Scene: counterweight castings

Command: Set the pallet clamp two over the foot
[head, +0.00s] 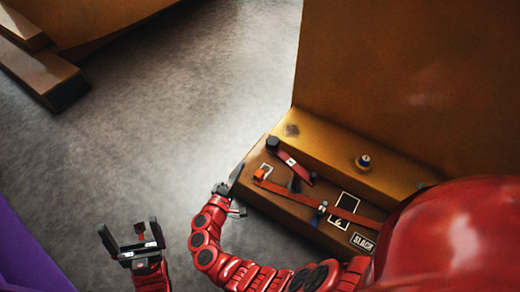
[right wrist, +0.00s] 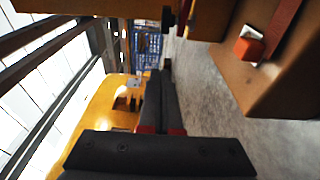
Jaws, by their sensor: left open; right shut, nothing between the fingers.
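A large brown casting (head: 400,85) stands at the right in the head view, with a ledge-like foot (head: 310,143) along its base. A red lever arm with a black knob (head: 291,161) lies across the brown pallet edge beside the foot; it looks like a clamp, but I cannot read which number it bears. A small dark and blue fitting (head: 320,211) sits further right. My right gripper (head: 238,172) is shut and empty at the left end of the pallet edge, apart from the lever. Its fingers fill the middle of the right wrist view (right wrist: 160,105). My left gripper (head: 132,236) is open and empty over the floor.
An orange-red strap (head: 335,208) with an orange end piece (head: 259,174) runs along the pallet edge, near a "SLACK" label (head: 362,242). Grey floor (head: 190,90) is clear. Another brown structure (head: 45,75) stands upper left.

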